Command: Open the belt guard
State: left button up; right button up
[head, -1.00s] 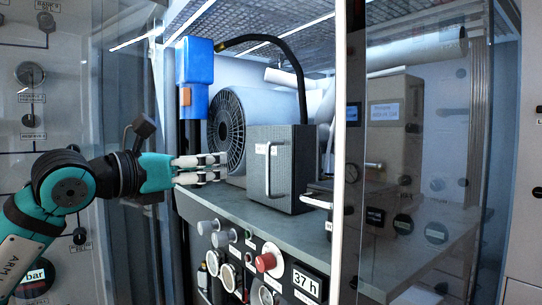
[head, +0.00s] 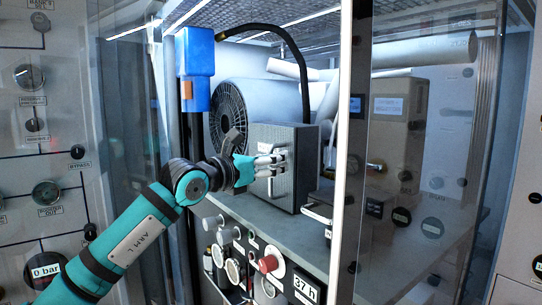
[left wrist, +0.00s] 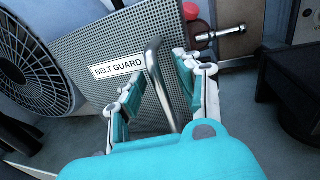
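The belt guard (head: 297,150) is a grey perforated box on the shelf inside the cabinet. In the left wrist view its perforated front (left wrist: 112,52) carries a "BELT GUARD" label (left wrist: 117,69) and a bent metal bar handle (left wrist: 158,80). My left gripper (head: 278,166) is in front of the guard at its handle. In the left wrist view the left gripper's fingers (left wrist: 160,92) are apart, with the handle between them and a gap showing on either side. My right gripper is not in view.
A finned motor with a round fan grille (head: 228,112) stands behind the guard, also in the left wrist view (left wrist: 28,65). A blue box (head: 195,55) hangs at left. A glass door (head: 420,150) covers the right. Knobs and a red button (head: 268,264) line the panel below.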

pick_arm(q)
grip_shut()
dwell(0.5)
jog(key=shift+f, duration=0.1)
